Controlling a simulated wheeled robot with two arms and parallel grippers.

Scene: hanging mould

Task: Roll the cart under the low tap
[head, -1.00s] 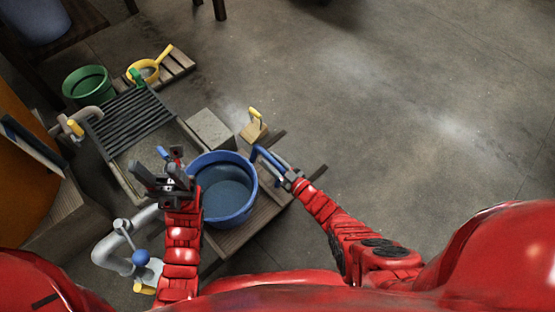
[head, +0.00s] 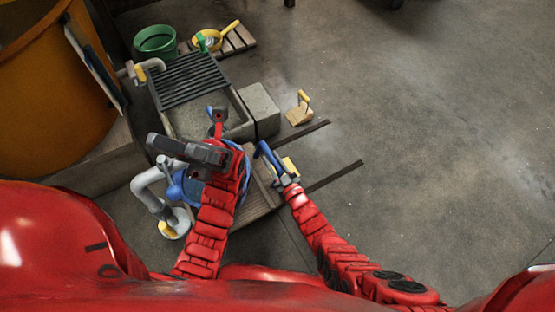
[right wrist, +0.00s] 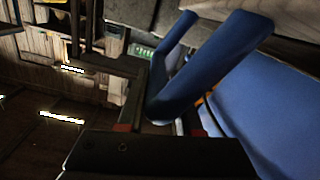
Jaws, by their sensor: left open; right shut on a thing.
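The cart (head: 262,192) is a low wooden platform on two dark floor rails. It carries a blue tub (head: 243,190), largely hidden by my left arm. My right gripper (head: 287,181) is shut on the blue handle (head: 266,153) at the cart's right side; the handle also shows in the right wrist view (right wrist: 200,62). My left gripper (head: 172,153) is open and seems empty above the tub's left side. A grey bent pipe tap (head: 146,188) with a blue knob stands at the tub's left. Whether its outlet is over the tub is hidden.
A stone sink (head: 190,122) with a dark slatted rack (head: 188,80) lies beyond the cart, beside a concrete block (head: 260,108). A wooden wedge with a yellow grip (head: 299,110) lies past the far rail (head: 310,130). Floor at right is clear.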

